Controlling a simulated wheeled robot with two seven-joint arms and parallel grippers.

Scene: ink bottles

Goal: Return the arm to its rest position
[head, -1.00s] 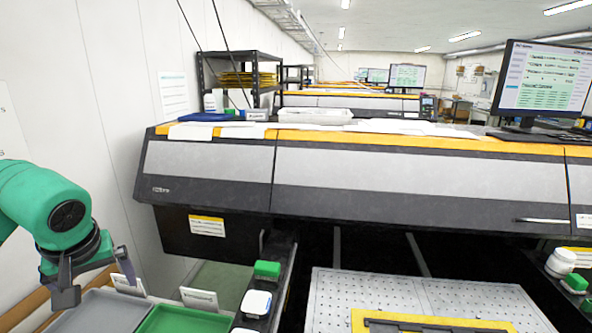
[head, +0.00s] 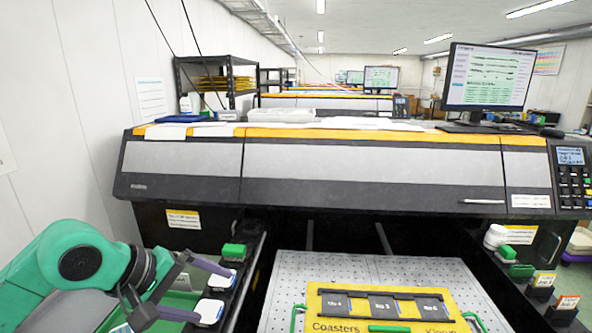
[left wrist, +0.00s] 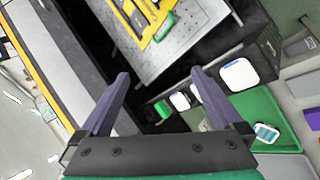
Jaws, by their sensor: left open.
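My left gripper (head: 212,293) reaches in from the left in the head view, its two purple-grey fingers apart. It shows at or just above the left row of ink bottles; contact cannot be told. A green-capped bottle (head: 233,251) stands farthest back in that row, with a white-capped bottle (head: 222,278) and another white-capped bottle (head: 210,311) nearer, close to the fingertips. In the left wrist view the gripper (left wrist: 160,75) is open with nothing held between its fingers; white caps (left wrist: 240,72) show to the right. My right gripper is out of view.
A large printer (head: 330,172) spans the middle. Its perforated bed (head: 284,270) carries a yellow jig (head: 452,298). More bottles, one white-capped (head: 495,236), stand on the right. A green tray (left wrist: 262,102) and a grey tray (left wrist: 279,136) lie beside the left row.

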